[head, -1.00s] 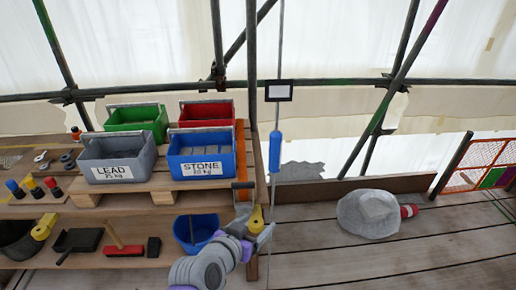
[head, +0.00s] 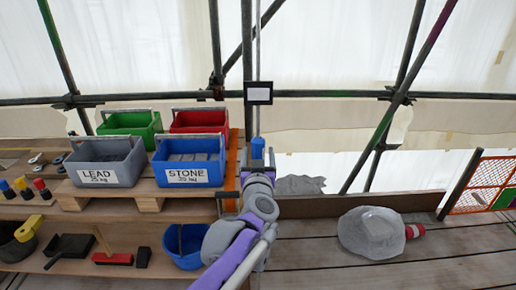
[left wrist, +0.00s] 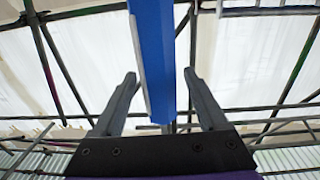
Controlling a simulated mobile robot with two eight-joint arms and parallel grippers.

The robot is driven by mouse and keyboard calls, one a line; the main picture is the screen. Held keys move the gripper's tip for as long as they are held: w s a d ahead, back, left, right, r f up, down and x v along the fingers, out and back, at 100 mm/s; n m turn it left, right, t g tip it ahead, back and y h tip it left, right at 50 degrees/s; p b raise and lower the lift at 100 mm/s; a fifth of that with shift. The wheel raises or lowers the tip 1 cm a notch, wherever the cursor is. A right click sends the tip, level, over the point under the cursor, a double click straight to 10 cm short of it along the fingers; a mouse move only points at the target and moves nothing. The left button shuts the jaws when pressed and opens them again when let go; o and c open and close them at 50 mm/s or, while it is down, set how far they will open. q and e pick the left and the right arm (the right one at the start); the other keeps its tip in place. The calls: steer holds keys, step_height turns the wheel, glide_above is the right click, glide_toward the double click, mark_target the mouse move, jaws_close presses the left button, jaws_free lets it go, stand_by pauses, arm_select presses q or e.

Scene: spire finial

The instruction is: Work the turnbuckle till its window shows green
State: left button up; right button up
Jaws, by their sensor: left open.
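The turnbuckle (head: 258,147) is a blue sleeve on a thin upright rod. My left arm hides its lower part in the head view. A black-framed pale panel (head: 258,92) hangs on the rod above it; I see no green in it. In the left wrist view the blue sleeve (left wrist: 153,50) runs down between the two fingers of my left gripper (left wrist: 159,76). The fingers are open, with gaps on both sides of the sleeve. In the head view the gripper itself is largely hidden by its own wrist. My right gripper is not in view.
A grey LEAD crate (head: 103,158), a blue STONE crate (head: 189,160), a green crate (head: 130,122) and a red crate (head: 200,120) stand on a pallet at left. A blue bucket (head: 186,250) stands below. A grey covered bundle (head: 370,232) lies on the right planks.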

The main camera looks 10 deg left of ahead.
arm_select(q)
steer(key=shift+x, duration=1.6)
steer(key=shift+c, duration=0.2)
jaws_close()
